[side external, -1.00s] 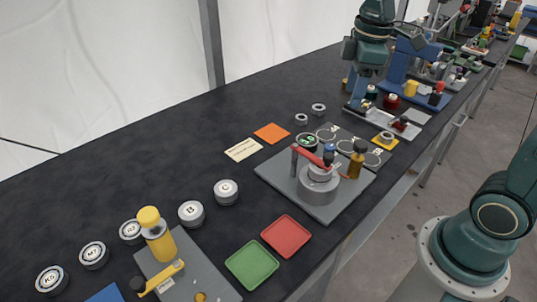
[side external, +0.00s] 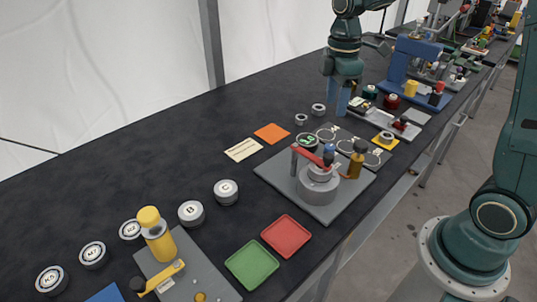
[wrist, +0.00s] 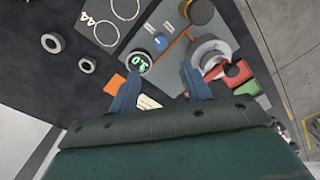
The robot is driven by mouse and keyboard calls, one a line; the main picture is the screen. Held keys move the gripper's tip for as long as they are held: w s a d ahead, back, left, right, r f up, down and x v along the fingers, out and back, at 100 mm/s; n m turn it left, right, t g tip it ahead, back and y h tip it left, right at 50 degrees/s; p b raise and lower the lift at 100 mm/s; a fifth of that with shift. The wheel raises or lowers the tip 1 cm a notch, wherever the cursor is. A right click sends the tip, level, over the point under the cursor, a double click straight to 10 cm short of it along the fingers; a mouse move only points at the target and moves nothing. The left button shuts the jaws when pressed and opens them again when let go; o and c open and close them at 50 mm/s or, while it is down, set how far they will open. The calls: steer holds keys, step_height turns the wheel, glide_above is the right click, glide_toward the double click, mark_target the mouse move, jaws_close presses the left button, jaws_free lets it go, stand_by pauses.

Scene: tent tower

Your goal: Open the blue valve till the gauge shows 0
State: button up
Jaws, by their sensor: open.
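The blue valve knob (side external: 329,149) stands on the grey plate (side external: 270,172), beside a red lever and a round grey body. In the wrist view it is a small blue disc (wrist: 159,43). The round gauge (side external: 308,141) is close by, with green digits on a dark face. In the wrist view the gauge (wrist: 138,62) seems to read 3.0, though the digits are small and tilted. My gripper (side external: 342,112) points down, above and behind the valve and apart from it. In the wrist view its two blue fingers (wrist: 160,72) are spread with nothing between them.
Small metal rings (side external: 319,109) lie behind. An orange square (side external: 271,132) and a cream card (side external: 242,149) lie flat to the left.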

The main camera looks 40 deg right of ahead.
mark_target(330, 146)
steer(key=f, duration=1.2)
steer(key=shift+s+a+f, duration=0.15)
steer(key=shift+s+f, duration=0.05)
steer(key=shift+s, duration=0.05)
steer(key=shift+c, duration=0.5)
steer(key=c, duration=0.9)
